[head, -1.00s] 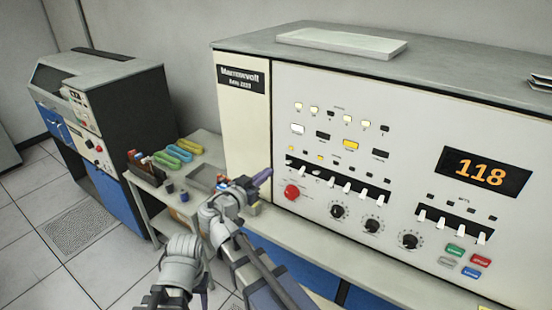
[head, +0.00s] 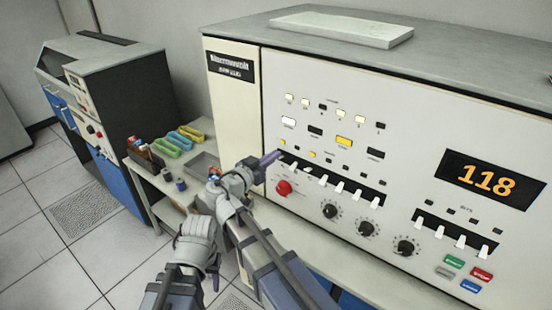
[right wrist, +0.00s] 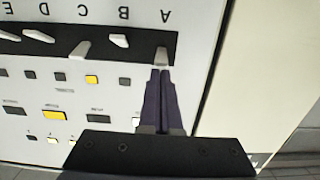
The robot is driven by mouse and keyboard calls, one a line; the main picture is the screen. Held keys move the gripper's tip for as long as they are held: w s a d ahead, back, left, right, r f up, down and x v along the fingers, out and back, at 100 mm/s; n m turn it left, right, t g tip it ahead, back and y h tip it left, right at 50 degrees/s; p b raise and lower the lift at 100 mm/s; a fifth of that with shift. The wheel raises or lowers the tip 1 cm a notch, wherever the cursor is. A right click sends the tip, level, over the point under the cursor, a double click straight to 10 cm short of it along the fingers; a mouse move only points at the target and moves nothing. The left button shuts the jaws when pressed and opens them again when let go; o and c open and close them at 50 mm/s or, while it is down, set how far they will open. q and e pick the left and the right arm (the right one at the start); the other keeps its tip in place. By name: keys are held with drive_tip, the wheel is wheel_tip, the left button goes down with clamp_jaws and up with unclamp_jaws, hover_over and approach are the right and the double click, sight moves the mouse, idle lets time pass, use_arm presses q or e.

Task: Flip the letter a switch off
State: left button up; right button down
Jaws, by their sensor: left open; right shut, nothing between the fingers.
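The letter A switch (right wrist: 162,56) is a pale lever at the end of the black switch strip, beside the cream panel edge. In the upside-down right wrist view its lever points toward my fingers, upward on the panel. In the head view, a yellow light (head: 282,142) is lit above that end of the row. My right gripper (right wrist: 161,71) is shut and empty, its purple tips at the A lever's end; whether they touch is unclear. It also shows in the head view (head: 277,154). My left gripper (head: 213,268) is low at left, away from the panel, its fingers mostly hidden.
Switch B (right wrist: 118,40) and switch C (right wrist: 80,50) are close beside A. A red knob (head: 283,188) and several black dials stick out below the row. A side table (head: 160,186) with coloured trays stands left of the console. The display (head: 490,181) reads 118.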

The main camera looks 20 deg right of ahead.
drive_tip(key=shift+w+d, duration=0.35)
drive_tip(key=shift+d, duration=0.05)
drive_tip(key=shift+s+a, duration=0.1)
drive_tip(key=shift+a, duration=0.1)
drive_tip(key=shift+d+f+b, duration=0.1)
drive_tip(key=shift+f+b, duration=0.15)
drive_tip(key=shift+b, duration=0.2)
drive_tip(key=shift+f+b, duration=0.1)
drive_tip(key=shift+b, duration=0.25)
drive_tip(key=shift+t+h, duration=0.3)
use_arm(q)
wheel_tip(320, 180, down, 14)
drive_tip(key=b, duration=1.2)
drive_tip(key=shift+w+d, duration=0.15)
drive_tip(key=shift+d, duration=0.2)
use_arm(e)
drive_tip(key=t+h, duration=0.1)
drive_tip(key=f+t+h, duration=0.2)
drive_tip(key=h, duration=0.1)
drive_tip(key=shift+s+a+f, duration=0.15)
drive_tip(key=shift+s+a, duration=0.15)
drive_tip(key=shift+a, duration=0.1)
